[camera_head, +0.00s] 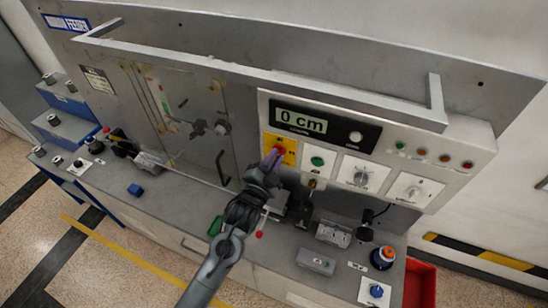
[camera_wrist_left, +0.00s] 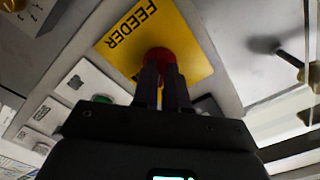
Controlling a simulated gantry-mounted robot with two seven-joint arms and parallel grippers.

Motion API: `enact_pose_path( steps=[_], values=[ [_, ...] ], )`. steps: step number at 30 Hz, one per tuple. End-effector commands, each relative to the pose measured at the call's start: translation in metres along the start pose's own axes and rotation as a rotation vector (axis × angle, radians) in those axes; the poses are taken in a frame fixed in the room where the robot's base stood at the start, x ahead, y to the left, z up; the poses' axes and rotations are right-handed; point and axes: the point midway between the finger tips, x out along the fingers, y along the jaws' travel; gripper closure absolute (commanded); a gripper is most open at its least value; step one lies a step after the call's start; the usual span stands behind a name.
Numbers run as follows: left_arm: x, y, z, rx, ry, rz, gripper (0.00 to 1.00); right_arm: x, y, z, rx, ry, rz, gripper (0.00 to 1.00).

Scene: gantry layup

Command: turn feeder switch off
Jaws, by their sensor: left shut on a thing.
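The feeder switch is a red knob (camera_wrist_left: 160,56) on a yellow plate (camera_wrist_left: 193,42) marked FEEDER. In the head view the yellow plate (camera_head: 289,144) is on the machine's front panel, below the 0 cm display, and the red knob is mostly hidden by my gripper. My left gripper (camera_head: 273,158) reaches up to the plate from below. In the wrist view its two dark fingers (camera_wrist_left: 162,80) are close together on the red knob, shut on it. The knob's far side and its exact turn position are hidden. My right gripper is not in view.
A green button (camera_head: 317,161) and two rotary switch plates (camera_head: 361,173) sit just right of the feeder plate. A metal rail (camera_head: 260,72) runs above the panel. A red bin (camera_head: 420,284) stands at the right.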

Motion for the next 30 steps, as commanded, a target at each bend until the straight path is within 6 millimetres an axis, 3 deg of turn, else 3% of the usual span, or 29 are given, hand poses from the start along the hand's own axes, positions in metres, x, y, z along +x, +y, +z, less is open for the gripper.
enact_pose_path(
  steps=[18, 30],
  values=[
    [0.0, -0.001, -0.001, -0.574, -0.001, -0.001, 1.0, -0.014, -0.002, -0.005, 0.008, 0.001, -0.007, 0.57],
    [0.0, 0.0, 0.0, -0.803, 0.0, 0.0, 1.0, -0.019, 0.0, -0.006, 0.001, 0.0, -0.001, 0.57]
  ],
)
